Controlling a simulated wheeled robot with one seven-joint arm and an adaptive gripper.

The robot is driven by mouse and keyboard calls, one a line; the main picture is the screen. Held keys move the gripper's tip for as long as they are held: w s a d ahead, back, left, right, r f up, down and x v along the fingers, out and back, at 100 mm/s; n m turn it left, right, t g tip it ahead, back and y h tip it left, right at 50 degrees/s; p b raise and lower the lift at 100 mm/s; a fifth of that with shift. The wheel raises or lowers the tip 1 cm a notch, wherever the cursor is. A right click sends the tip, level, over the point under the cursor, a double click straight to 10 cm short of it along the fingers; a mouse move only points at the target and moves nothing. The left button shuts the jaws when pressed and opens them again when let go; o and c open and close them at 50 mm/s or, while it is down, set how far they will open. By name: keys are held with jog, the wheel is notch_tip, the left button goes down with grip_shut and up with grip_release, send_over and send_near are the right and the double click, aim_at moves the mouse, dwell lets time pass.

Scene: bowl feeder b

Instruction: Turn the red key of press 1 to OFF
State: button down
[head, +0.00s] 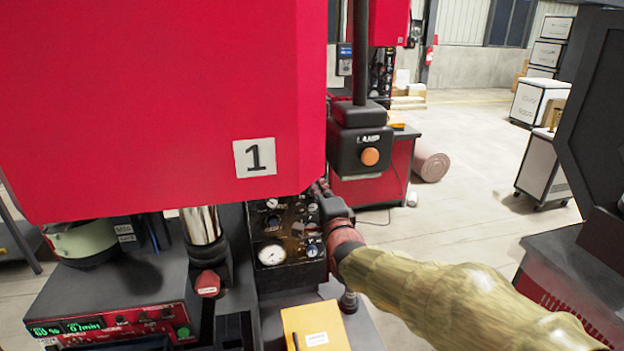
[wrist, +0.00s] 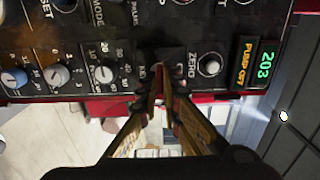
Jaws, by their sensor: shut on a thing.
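Press 1 is the large red machine (head: 150,110) with a "1" label (head: 255,157) in the head view. Its dark control panel (head: 285,222), with gauges and knobs, sits below the red housing. In the wrist view the panel fills the top, seen turned. My gripper (wrist: 162,95) has its fingers closed together at the panel, beside a label that seems to read KEY. A bit of the red key (wrist: 158,72) shows between the fingertips, which are shut on it. Its turn position cannot be read. In the head view my arm and gripper (head: 328,205) hide the key.
White knobs (wrist: 104,74) and the ZERO knob (wrist: 209,65) flank the key. A display (wrist: 258,62) reads PUMP OFF and 203. A yellow box (head: 315,328) stands below the panel. Open floor lies to the right.

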jog(key=shift+n+b, duration=1.4)
jog(key=shift+n, duration=1.1)
jog(key=shift+f, duration=0.1)
jog(key=shift+n+b, duration=1.05)
jog(key=shift+n, duration=1.45)
